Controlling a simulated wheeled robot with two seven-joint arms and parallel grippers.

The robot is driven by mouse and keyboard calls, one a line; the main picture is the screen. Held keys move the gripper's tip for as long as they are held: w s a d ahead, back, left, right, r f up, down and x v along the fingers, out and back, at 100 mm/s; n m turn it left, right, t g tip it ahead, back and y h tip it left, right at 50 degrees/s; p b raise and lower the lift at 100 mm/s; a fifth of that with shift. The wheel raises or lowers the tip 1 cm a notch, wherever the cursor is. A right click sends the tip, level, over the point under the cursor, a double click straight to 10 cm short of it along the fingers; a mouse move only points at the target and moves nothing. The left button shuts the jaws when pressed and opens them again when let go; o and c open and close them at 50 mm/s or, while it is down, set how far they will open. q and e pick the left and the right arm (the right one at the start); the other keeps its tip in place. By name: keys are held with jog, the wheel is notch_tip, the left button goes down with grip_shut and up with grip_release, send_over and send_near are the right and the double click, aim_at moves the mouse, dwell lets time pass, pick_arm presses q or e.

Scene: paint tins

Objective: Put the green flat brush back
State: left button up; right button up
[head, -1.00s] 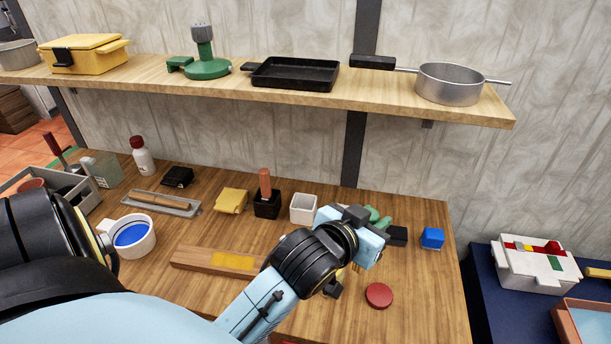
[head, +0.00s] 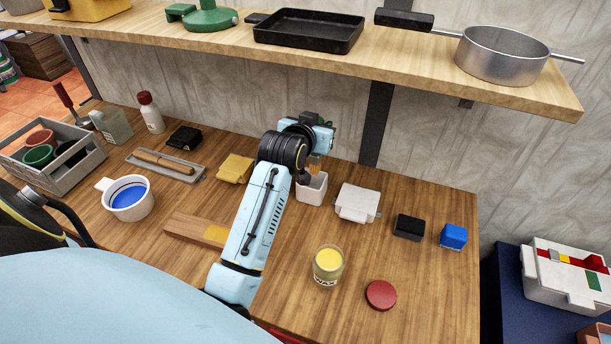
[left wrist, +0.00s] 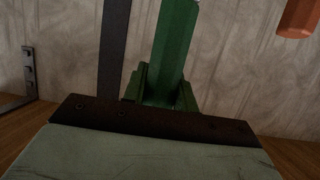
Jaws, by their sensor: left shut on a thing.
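My left gripper (head: 320,138) is shut on the green flat brush. The green handle (left wrist: 172,50) rises between the fingers in the left wrist view. In the head view its tan bristles (head: 314,165) hang below the gripper, at the white square pot (head: 312,190). I cannot tell whether the bristle tips are above the rim or just inside it. An orange handle (left wrist: 298,18) shows at the upper right of the left wrist view. My right gripper is not in view.
A white block-like object (head: 357,203), a black block (head: 408,227) and a blue block (head: 453,236) lie to the right. A wax jar (head: 328,265) and red lid (head: 381,295) stand in front. A yellow cloth (head: 236,168) lies left. The shelf (head: 400,75) overhangs behind.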

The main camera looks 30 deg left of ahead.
aim_at(315, 159)
pick_arm(q)
notch_tip(315, 159, down, 11)
jog(key=w+a+b, duration=0.1)
jog(key=shift+w+a+r, duration=0.15)
jog(key=shift+w+a, duration=0.15)
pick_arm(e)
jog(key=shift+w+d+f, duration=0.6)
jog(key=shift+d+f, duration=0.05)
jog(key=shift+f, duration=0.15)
